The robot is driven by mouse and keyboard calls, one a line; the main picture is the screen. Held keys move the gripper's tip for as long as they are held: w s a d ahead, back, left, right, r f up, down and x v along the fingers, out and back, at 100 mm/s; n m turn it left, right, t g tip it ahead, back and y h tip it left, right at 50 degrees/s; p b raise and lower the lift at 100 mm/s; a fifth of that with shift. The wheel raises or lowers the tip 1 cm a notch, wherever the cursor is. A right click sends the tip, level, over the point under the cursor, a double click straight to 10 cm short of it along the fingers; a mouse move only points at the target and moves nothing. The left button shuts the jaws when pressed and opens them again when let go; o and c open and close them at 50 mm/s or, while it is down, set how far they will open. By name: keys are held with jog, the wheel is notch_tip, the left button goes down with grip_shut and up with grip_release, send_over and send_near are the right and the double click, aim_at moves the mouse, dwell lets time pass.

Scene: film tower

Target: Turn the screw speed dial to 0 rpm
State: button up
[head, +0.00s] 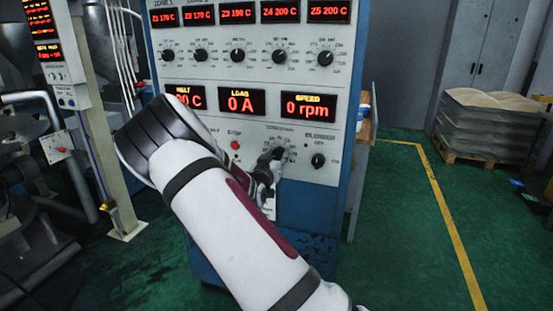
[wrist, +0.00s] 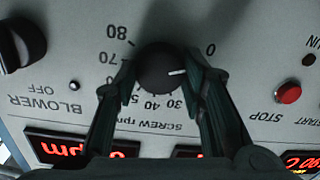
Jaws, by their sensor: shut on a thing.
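The screw speed dial (wrist: 160,70) is a round black knob in the middle of the wrist view, which shows the panel upside down. Its white pointer aims right, a little below the printed 0 (wrist: 210,50); the marks beside its tip are hidden by a finger. My gripper (wrist: 164,78) has one finger on each side of the knob and is shut on it. In the head view my gripper (head: 270,164) is at the panel's lower middle, covering most of the dial. The speed display (head: 308,106) reads 0 rpm.
The blower knob (head: 318,160) is just right of the dial, pointing to OFF in the wrist view. A red stop button (head: 235,145) is to the left. Several zone knobs sit higher on the panel. A pallet stack (head: 490,122) stands far right; green floor between is clear.

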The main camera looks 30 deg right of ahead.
jog(key=shift+n, duration=0.7)
jog(key=o, duration=1.2)
jog(key=shift+a, duration=0.1)
jog(key=v, duration=1.2)
